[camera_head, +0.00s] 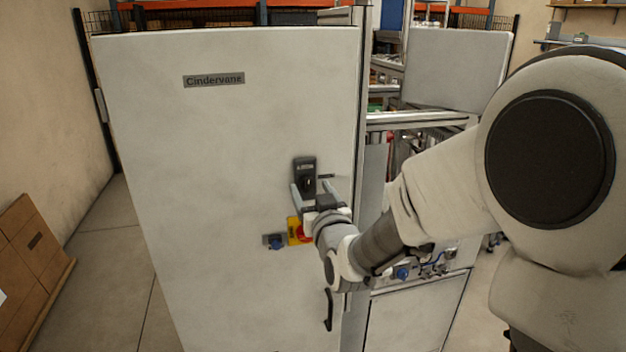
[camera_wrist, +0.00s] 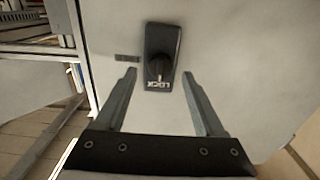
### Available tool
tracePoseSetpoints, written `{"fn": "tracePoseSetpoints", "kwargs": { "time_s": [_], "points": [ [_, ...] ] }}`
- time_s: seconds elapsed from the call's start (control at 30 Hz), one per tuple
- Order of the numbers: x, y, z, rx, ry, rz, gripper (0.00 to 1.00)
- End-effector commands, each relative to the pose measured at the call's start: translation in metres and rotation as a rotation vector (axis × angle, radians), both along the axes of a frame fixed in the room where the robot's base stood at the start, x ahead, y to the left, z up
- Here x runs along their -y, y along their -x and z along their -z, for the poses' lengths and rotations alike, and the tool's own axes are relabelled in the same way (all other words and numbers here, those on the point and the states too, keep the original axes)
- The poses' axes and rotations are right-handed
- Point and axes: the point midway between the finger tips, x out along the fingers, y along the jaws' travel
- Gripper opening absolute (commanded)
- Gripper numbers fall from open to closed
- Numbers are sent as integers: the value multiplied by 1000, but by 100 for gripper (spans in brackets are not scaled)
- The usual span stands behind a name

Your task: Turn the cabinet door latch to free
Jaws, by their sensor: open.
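The cabinet door (camera_head: 220,130) is a large pale grey panel with a "Cindervane" plate, and it looks closed. The latch (camera_head: 305,172) is a dark plate with a round black knob near the door's right side. In the wrist view the latch (camera_wrist: 160,62) lies ahead, upside down, with "LOCK" lettering beside the knob. My gripper (camera_head: 312,188) is open in front of the latch. In the wrist view its two fingers (camera_wrist: 160,88) spread either side of the latch plate's lower end, with nothing between them. Whether the fingertips touch the door I cannot tell.
A red and yellow switch (camera_head: 299,231) and a small grey box with a blue knob (camera_head: 274,241) sit below the latch. A black handle (camera_head: 328,310) is lower down. An open machine frame (camera_head: 410,122) stands right of the door. Brown boxes (camera_head: 30,245) stand at the left.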

Motion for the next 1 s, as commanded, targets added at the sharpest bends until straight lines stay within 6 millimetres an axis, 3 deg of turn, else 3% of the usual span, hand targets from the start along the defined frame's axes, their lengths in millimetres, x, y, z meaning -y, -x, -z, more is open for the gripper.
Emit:
{"fn": "tracePoseSetpoints", "kwargs": {
  "time_s": [0.2, 0.57, 0.9, 0.97, 1.0],
  "points": [
    [-5, -17, -1, -1, -1, -1, 71],
    [-6, -20, 0, -1, 0, -1, 71],
    [-6, -20, 0, 0, 0, -1, 10],
    [-6, -20, 0, 0, 0, -1, 0],
    [-6, -20, 0, 0, 0, -1, 0]
  ]
}}
